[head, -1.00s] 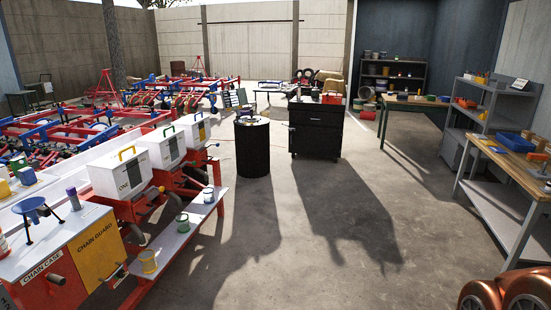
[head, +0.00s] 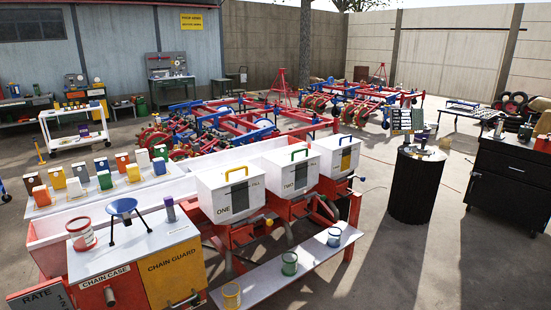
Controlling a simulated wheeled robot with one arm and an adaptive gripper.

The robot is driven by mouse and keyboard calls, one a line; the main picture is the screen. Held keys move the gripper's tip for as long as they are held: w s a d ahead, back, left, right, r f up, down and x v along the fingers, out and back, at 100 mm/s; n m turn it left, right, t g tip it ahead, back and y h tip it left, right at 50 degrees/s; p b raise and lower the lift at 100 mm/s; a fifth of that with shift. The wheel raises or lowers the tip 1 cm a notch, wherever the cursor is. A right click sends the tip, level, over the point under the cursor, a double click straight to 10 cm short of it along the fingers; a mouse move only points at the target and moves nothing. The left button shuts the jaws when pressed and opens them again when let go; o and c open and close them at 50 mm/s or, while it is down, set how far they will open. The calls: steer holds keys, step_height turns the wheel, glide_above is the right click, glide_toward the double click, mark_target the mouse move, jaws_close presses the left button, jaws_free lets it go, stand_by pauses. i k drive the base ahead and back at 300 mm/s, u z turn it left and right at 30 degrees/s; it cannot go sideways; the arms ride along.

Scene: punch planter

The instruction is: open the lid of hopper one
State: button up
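Hopper one (head: 229,202) is a white box marked ONE on the planter, left of the middle in the head view. Its white lid (head: 217,180) is down, with a yellow handle (head: 236,170) on top. Hopper two (head: 292,179), marked TWO, stands to its right with a green handle (head: 299,153). A third white hopper (head: 333,162) with a blue handle (head: 347,140) stands farther right. These two lids are also down. My gripper is not in view.
A chain case and yellow chain guard (head: 170,269) stand left of hopper one, with a blue funnel (head: 122,207) on top. A white plank (head: 265,281) with small cups runs in front of the hoppers. A black drum (head: 412,188) stands right. Bare floor lies at front right.

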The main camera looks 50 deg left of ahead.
mark_target(220, 177)
steer(key=i, duration=1.15)
steer(key=u, duration=3.35)
steer(key=i, duration=2.3)
steer(key=z, duration=1)
